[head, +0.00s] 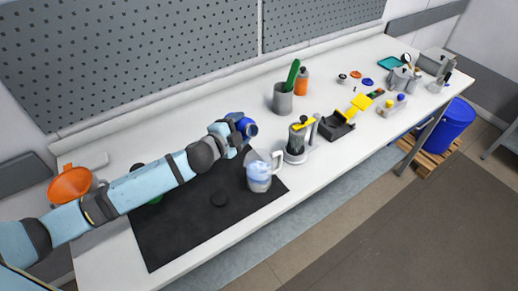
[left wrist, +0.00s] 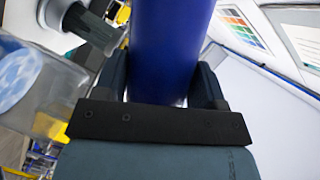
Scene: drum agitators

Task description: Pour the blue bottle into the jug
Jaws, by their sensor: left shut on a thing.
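The blue bottle (head: 248,128) is in my left gripper (head: 236,130), held above the table, tilted, its end toward the right. In the left wrist view the bottle (left wrist: 168,45) stands between the two fingers of my left gripper (left wrist: 166,85), which is shut on it. The clear jug (head: 259,176) stands upright on the right part of the black mat, with bluish-white contents, just below and right of the bottle. The jug shows blurred at the left of the left wrist view (left wrist: 40,85). Whether anything flows from the bottle cannot be seen. My right gripper is not in view.
An orange funnel (head: 70,184) is at the left. Right of the jug stand a grey device (head: 297,142), a grey cup (head: 282,101) and an orange bottle (head: 302,82). The table's front edge is close to the jug.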

